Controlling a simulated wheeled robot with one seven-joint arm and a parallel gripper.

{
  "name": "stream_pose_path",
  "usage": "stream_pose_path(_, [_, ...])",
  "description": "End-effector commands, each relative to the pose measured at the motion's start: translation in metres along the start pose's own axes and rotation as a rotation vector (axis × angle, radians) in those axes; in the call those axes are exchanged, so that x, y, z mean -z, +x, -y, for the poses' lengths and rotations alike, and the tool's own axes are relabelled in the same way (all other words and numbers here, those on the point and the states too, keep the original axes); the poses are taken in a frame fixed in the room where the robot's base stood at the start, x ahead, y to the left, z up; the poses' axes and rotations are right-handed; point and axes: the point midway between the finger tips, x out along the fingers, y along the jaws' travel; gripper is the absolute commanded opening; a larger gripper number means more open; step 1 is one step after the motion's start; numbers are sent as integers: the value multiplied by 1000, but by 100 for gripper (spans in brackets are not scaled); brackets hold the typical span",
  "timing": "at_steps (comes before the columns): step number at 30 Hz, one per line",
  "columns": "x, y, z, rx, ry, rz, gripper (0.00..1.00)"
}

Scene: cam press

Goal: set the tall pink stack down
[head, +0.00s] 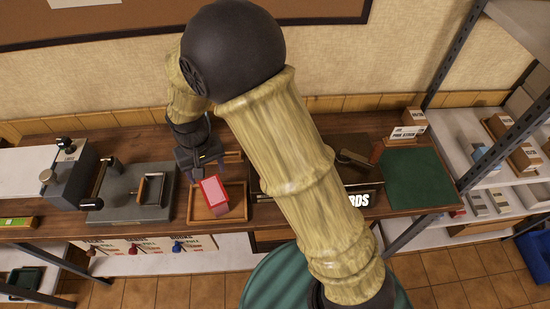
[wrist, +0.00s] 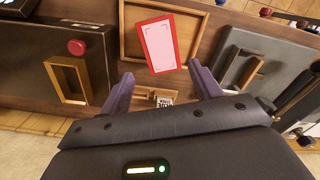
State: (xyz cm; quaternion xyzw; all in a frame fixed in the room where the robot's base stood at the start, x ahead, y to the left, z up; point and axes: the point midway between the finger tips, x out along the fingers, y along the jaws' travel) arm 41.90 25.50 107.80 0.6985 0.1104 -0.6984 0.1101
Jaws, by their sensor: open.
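The tall pink stack (head: 214,193), with red edges and a pink top, stands in a shallow wooden tray (head: 238,203) on the bench. In the wrist view the stack (wrist: 158,42) lies just beyond my fingertips, slightly turned against the tray (wrist: 192,25). My gripper (head: 203,166) is over the back side of the tray, behind the stack. In the wrist view my gripper (wrist: 160,74) has its two purple fingers wide apart with nothing between them. Its fingers look clear of the stack. The base of the stack is partly hidden by its own top.
A grey plate with a handle (head: 128,197) sits left of the tray. A green mat (head: 420,180) lies at the right. A dark box with a red knob (wrist: 77,47) shows in the wrist view.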

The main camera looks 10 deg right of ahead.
Motion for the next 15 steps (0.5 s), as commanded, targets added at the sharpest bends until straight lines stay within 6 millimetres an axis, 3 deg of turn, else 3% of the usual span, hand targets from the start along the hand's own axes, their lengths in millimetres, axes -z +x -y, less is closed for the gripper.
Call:
stream_pose_path(4, [-4, -11, -27, 7, 35, -20, 63])
stream_pose_path(8, [-20, -31, -78, 15, 98, -60, 63])
stream_pose_path(15, [-84, -63, -175, 2, 228, -160, 63])
